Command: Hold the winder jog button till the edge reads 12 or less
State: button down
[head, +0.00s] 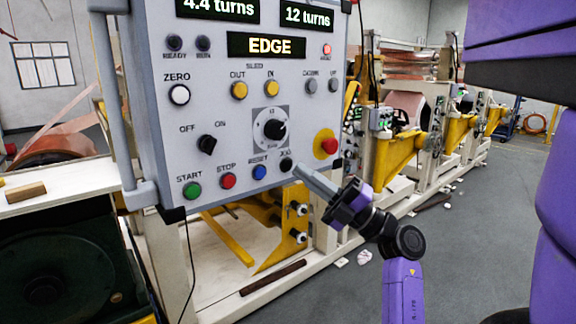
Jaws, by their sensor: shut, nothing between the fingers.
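The grey control panel (215,130) fills the middle left of the head view. The small dark jog button (286,164) is at the right end of its bottom row. My gripper (299,171) is shut and empty, its fingertips at the lower right of the jog button. I cannot tell whether they touch or press it. The upper left display (217,8) reads 4.4 turns and the upper right display (306,16) reads 12 turns. The display below (265,45) shows the word EDGE, with no number visible. The tops of the upper displays are cut off.
Beside the jog button are the blue reset (259,172), red stop (228,181) and green start (192,190) buttons. A red emergency button (328,145) on yellow sits above my gripper. Winding machinery with yellow brackets (393,147) stands behind. Grey floor (470,245) is open at right.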

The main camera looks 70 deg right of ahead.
jog(key=s+a, duration=0.2)
jog(key=s, duration=0.1)
jog(key=shift+s+a+p, duration=0.1)
jog(key=shift+s+p, duration=0.15)
jog(key=shift+p, duration=0.15)
dwell(0.4)
